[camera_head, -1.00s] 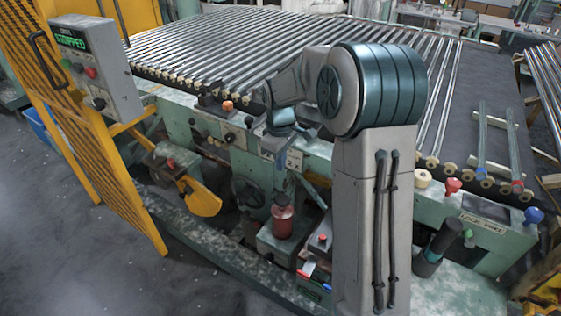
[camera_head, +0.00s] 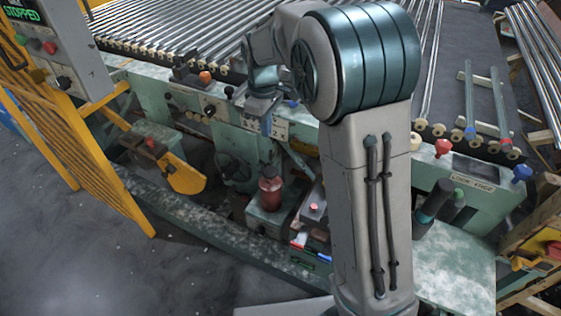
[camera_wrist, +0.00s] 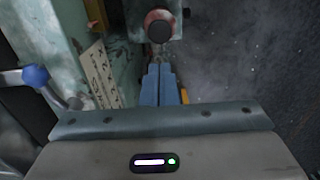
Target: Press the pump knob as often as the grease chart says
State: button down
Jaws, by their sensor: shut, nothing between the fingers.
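A dark red pump bottle with a round knob-like top (camera_head: 270,188) stands on a green box under the machine's front rail. In the wrist view a round dark red top (camera_wrist: 158,25), which looks like the same part, shows just beyond my fingertips. My gripper (camera_wrist: 160,72) is shut and empty, its blue fingers apart from the red top as far as I can tell. In the head view it hangs above the bottle, partly hidden by my arm.
A smaller red button (camera_head: 314,208) sits on a box right of the bottle. A yellow guard (camera_head: 95,165) and a control box reading STOPPED (camera_head: 50,45) stand at left. A blue-knobbed lever (camera_wrist: 36,76) is left of my fingers. Grey floor lies open in front.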

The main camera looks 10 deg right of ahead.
aim_at(269, 171)
dwell(0.4)
notch_tip(269, 171, down, 14)
dwell(0.6)
jog(key=shift+s+d+f+b, duration=0.1)
jog(key=shift+f+b, duration=0.85)
jog(key=shift+f, duration=0.2)
jog(key=shift+r, duration=0.1)
jog(key=shift+s, duration=0.1)
jog(key=shift+r+p, duration=0.25)
jog(key=shift+p, duration=0.05)
notch_tip(269, 171, up, 14)
jog(key=p, duration=0.2)
